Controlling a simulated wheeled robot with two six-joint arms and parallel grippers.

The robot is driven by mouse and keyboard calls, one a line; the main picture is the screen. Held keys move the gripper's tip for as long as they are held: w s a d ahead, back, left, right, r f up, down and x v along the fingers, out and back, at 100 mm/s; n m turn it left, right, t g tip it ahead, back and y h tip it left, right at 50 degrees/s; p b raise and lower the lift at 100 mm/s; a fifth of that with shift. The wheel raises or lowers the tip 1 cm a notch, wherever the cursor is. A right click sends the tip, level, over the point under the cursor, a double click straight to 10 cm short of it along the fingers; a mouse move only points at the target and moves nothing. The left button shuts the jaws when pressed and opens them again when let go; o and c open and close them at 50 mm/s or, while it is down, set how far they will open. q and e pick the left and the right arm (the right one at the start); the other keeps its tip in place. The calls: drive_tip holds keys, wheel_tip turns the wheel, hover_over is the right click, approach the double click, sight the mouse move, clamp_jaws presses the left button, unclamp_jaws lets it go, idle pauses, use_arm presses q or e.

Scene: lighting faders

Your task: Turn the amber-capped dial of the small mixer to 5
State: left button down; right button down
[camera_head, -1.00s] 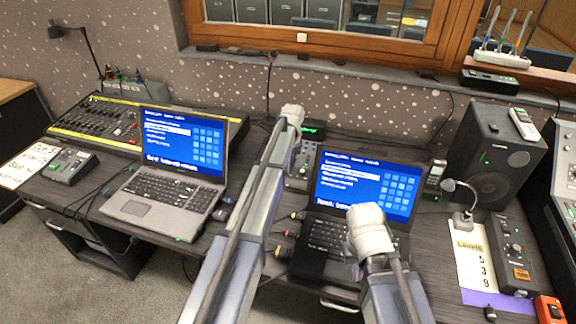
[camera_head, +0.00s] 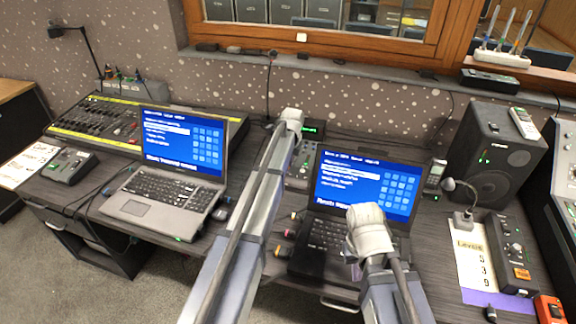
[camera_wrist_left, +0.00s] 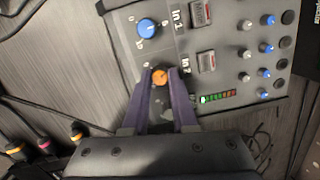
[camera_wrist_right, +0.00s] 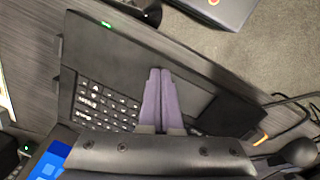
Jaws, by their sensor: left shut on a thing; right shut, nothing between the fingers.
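The small mixer (camera_head: 301,172) sits between the two laptops in the head view, partly hidden by my left arm. In the left wrist view its grey panel (camera_wrist_left: 176,42) shows a blue-capped dial (camera_wrist_left: 147,27) by "In 1" and the amber-capped dial (camera_wrist_left: 160,77) by "In 2". My left gripper (camera_wrist_left: 160,84) is shut on the amber-capped dial, one purple finger on each side. The fingers hide most of the dial's scale, and I cannot read its setting. My right gripper (camera_wrist_right: 158,74) is shut and empty above the black laptop (camera_wrist_right: 125,58).
A grey laptop (camera_head: 165,185) and a large mixing desk (camera_head: 95,122) stand to the left. A speaker (camera_head: 497,150) and a "Levels" sheet (camera_head: 466,262) with 5, 3, 9 are at right. Cables with coloured plugs (camera_wrist_left: 76,135) lie beside the small mixer.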

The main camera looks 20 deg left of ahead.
use_arm(q)
drive_tip(key=m, duration=0.6)
drive_tip(key=shift+s+m+t, duration=0.1)
drive_tip(key=shift+m+t, duration=0.2)
drive_tip(key=shift+m, duration=0.1)
use_arm(e)
drive_tip(key=shift+f, duration=0.1)
idle(0.3)
use_arm(q)
drive_tip(key=c, duration=0.7)
unclamp_jaws()
drive_tip(key=shift+r, duration=0.1)
drive_tip(key=p+v, duration=0.7)
drive_tip(key=shift+r, duration=0.3)
use_arm(e)
wheel_tip(320, 180, up, 8)
drive_tip(key=shift+f, duration=0.15)
use_arm(q)
drive_tip(key=shift+a, duration=0.1)
